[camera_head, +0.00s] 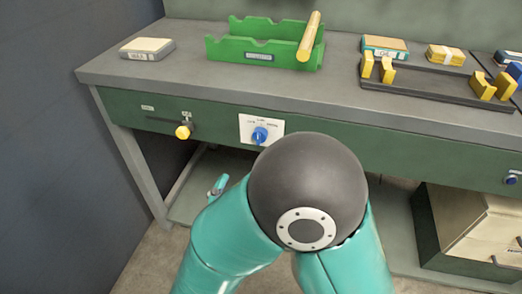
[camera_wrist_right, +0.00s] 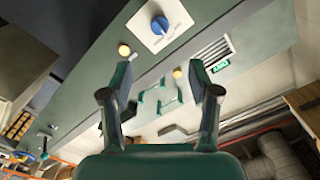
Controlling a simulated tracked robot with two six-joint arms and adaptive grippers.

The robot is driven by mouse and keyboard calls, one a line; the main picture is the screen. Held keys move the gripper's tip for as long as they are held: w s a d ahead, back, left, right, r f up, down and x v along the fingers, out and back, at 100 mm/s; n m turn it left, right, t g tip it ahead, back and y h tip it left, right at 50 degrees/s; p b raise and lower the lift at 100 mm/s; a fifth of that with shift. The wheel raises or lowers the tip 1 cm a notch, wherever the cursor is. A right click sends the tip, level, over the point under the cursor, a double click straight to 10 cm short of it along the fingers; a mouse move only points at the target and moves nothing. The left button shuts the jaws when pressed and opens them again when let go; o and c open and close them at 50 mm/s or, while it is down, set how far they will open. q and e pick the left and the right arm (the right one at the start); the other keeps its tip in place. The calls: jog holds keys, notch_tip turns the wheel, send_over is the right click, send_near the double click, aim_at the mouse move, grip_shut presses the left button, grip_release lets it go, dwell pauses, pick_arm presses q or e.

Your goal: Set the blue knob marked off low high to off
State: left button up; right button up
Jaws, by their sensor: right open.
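The blue knob (camera_head: 260,135) sits on a white marked plate (camera_head: 247,122) on the green front of the workbench. Its labels are too small to read surely, and I cannot tell which mark it points to. In the right wrist view the blue knob (camera_wrist_right: 160,25) and its plate (camera_wrist_right: 178,16) are at the top, beyond the fingertips. My right gripper (camera_wrist_right: 160,72) is open and empty, its fingers apart and not touching the knob. In the head view my arm's dark joint hides what is behind it. My left gripper is not in view.
A yellow slider knob (camera_head: 183,131) is left of the plate, and a blue button (camera_head: 510,180) is far right. On the bench top are a green tray (camera_head: 226,49) with a wooden rod (camera_head: 309,37) and a dark rack (camera_head: 430,83). A wooden drawer box (camera_head: 480,235) stands below.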

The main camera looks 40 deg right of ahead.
aim_at(258, 141)
jog(key=x, duration=1.6)
jog(key=shift+d, duration=0.3)
